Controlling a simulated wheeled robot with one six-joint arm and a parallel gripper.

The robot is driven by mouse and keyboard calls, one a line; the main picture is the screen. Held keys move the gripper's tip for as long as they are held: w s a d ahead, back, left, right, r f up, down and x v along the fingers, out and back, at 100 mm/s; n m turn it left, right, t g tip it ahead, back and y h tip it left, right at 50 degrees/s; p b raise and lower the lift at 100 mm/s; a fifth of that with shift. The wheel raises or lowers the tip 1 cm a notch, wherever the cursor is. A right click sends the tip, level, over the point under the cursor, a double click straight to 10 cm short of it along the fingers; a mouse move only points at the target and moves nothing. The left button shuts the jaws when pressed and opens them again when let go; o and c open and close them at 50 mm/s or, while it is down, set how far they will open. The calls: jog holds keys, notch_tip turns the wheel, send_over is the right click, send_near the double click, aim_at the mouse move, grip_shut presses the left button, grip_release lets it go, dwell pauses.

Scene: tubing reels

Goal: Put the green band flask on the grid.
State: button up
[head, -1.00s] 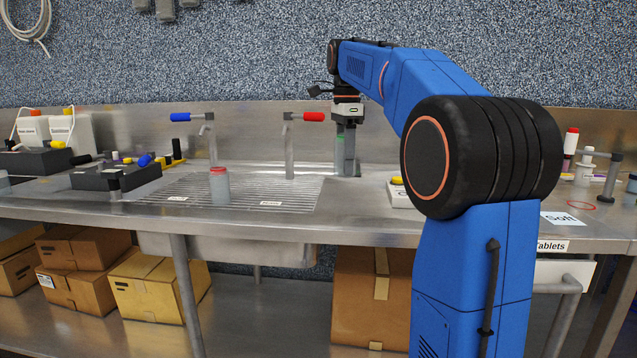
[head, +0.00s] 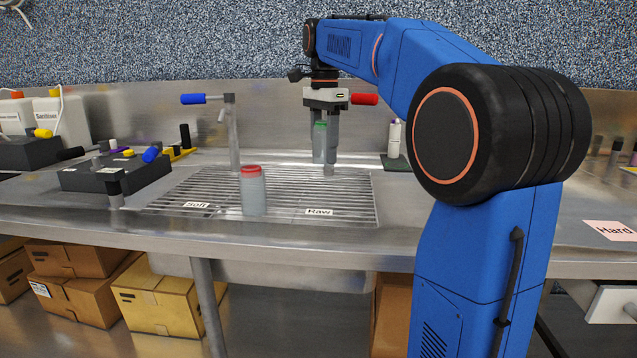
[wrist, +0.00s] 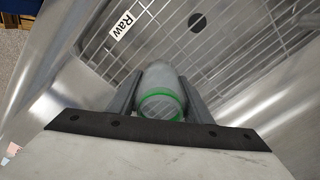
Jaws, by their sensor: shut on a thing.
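The green band flask (head: 320,142) is a grey-white bottle with a green ring near its top. My gripper (head: 326,158) is shut on it and holds it upright at the back right part of the grid (head: 345,190). In the wrist view the flask (wrist: 160,80) sits between both fingers, with the grid's wires (wrist: 225,55) beyond it. I cannot tell whether its base touches the grid. The grid is a rack of metal bars set into the steel counter.
A red-capped flask (head: 252,192) stands on the grid near its middle. Labels "Soft" (head: 197,205) and "Raw" (head: 319,212) lie along the front. A blue-handled tap (head: 232,135) stands behind the grid. A white bottle (head: 394,138) stands on a dark mat at the back right.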

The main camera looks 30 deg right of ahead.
aim_at(325, 121)
jog(key=shift+f, duration=3.9)
jog(key=shift+f, duration=0.15)
jog(key=o, duration=1.1)
notch_tip(325, 121, up, 12)
jog(key=shift+r, duration=0.15)
